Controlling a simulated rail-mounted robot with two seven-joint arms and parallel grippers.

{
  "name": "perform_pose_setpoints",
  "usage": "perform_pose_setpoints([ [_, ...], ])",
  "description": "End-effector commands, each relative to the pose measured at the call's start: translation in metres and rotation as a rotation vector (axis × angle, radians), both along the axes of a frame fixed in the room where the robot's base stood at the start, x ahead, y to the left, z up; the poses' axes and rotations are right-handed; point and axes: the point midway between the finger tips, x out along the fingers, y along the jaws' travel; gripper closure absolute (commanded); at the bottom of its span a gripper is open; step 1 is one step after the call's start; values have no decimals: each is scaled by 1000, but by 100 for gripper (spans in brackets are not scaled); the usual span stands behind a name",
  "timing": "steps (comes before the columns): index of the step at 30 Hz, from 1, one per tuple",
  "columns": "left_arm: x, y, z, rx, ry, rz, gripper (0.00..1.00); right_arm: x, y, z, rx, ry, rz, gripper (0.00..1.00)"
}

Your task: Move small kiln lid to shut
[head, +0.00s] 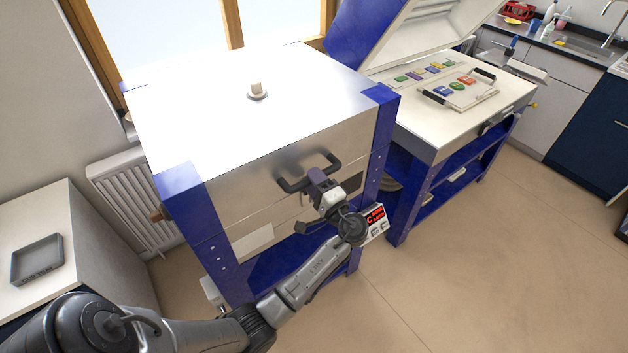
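The small kiln is a steel box with blue corner posts at centre left in the head view. Its lid (190,105) lies flat and level over the body, with a round knob or plug on top. I see no clear gap at the seam. The dark lid handle (290,186) sticks out from the front face. My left gripper (318,180) is at the middle of this handle, its fingertips overlapping the bar. The gripper and wrist hide the contact, so I cannot tell whether the fingers are closed on it. My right gripper is not in view.
A control box (376,218) with a red display hangs at the small kiln's front right. A second kiln (425,125) stands open at right, with coloured glass pieces and a handled board on it. A grey tray (37,258) lies on the left cabinet. The floor in front is clear.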

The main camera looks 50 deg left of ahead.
Motion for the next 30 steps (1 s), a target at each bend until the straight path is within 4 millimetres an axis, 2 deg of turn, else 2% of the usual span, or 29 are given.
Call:
perform_pose_setpoints([
  [8,0,0,1,2,-1,0,52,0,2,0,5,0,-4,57],
  [13,0,-12,-1,1,-2,0,52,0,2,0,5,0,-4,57],
  [24,-2,-81,-16,0,-1,-2,52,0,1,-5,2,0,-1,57],
  [30,-3,-112,-22,-1,-1,-2,52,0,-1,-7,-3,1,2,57],
])
